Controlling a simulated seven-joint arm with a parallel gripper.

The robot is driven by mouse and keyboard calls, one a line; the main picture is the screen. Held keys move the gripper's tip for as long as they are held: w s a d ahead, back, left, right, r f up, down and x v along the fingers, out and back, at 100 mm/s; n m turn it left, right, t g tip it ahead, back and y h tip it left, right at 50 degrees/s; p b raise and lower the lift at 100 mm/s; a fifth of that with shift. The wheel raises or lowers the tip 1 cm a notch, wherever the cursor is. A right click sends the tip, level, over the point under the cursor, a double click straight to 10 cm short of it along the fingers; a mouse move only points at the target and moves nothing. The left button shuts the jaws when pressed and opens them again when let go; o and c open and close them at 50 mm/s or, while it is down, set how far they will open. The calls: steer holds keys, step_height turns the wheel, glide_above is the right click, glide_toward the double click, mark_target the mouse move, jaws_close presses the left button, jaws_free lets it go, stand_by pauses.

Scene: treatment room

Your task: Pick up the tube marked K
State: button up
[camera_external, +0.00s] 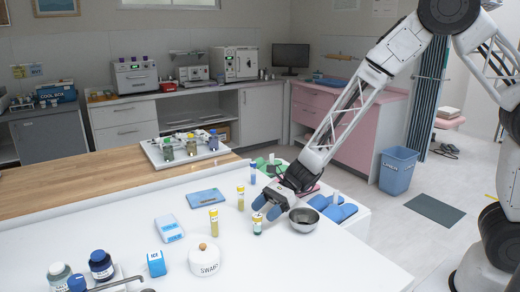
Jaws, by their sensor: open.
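Several small capped tubes stand upright on the white tabletop. One is a yellow tube (213,222), one a second yellow tube (240,198), one a blue tube (253,173) farther back, and one a pale tube with a dark band (257,224) nearest my gripper. Their letters are too small to read, so I cannot tell which is marked K. My gripper (266,207) reaches in from the right with its blue fingertips apart, just above and behind the pale tube. No tube shows between the fingers.
A metal bowl (303,219) stands close to the right of my gripper. A white SWABS jar (205,260), a blue ICE box (156,264), a blue-white device (169,229) and a flat blue item (205,197) lie left. Bottles (101,265) stand at front left. The front right tabletop is clear.

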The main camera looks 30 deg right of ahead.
mark_target(257, 216)
steer(key=shift+x, duration=2.65)
steer(key=shift+w+d+f, duration=0.1)
steer(key=shift+w, duration=0.1)
steer(key=shift+c, duration=0.5)
steer(key=c, duration=0.9)
steer(key=shift+r, duration=5)
